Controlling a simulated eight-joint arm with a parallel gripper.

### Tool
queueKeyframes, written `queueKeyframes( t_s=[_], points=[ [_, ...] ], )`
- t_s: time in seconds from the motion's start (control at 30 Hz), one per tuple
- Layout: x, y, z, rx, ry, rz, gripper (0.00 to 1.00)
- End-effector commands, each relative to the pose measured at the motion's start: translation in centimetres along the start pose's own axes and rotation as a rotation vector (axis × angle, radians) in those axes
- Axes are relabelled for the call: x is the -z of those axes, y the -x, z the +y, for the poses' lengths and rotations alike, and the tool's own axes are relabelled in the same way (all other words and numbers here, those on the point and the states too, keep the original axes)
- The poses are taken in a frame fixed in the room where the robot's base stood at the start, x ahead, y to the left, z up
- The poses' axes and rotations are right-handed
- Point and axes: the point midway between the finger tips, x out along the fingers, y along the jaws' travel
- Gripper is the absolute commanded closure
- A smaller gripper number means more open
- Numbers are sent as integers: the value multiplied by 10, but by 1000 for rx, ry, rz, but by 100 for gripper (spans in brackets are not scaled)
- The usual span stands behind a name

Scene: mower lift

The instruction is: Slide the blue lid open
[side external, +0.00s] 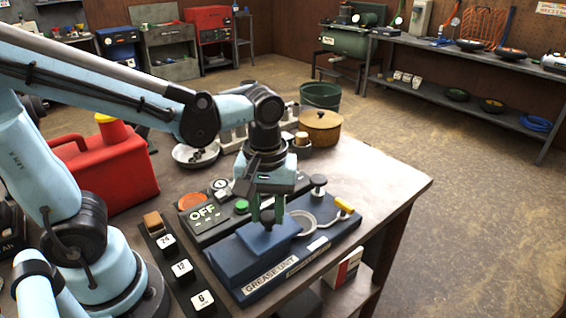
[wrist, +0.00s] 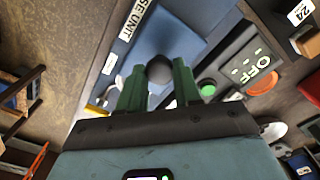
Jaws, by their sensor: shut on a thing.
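The blue lid (side external: 271,232) is a flat block on the blue unit labelled "GREASE UNIT" (side external: 270,277), at the front of the bench in the side external view. My gripper (side external: 267,213) points down over the lid. In the wrist view, the green fingers of my gripper (wrist: 158,85) stand on both sides of a dark round knob (wrist: 160,68) and are shut on it. The blue lid (wrist: 165,36) shows beyond the knob in the wrist view. The lower part of the knob is hidden. A pale round ring (side external: 303,222) lies just right of the lid.
A panel reading OFF (side external: 203,213) with a green button (side external: 241,206) stands behind the unit. A numbered strip (side external: 181,267) lies to its left. A yellow-handled lever (side external: 343,204) is at right. A red can (side external: 110,165) stands at left. The bench's right end is clear.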

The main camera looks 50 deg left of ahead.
Motion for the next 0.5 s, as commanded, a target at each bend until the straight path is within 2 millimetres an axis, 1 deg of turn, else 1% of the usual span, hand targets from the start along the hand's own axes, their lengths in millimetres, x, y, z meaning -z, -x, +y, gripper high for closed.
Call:
queueKeyframes(
  t_s=[0.1,0.2,0.5],
  points=[
    [-11,2,-10,0,-1,-1,100],
    [-17,1,-16,0,-1,-1,100],
    [-22,0,-21,0,0,-1,100]
  ],
)
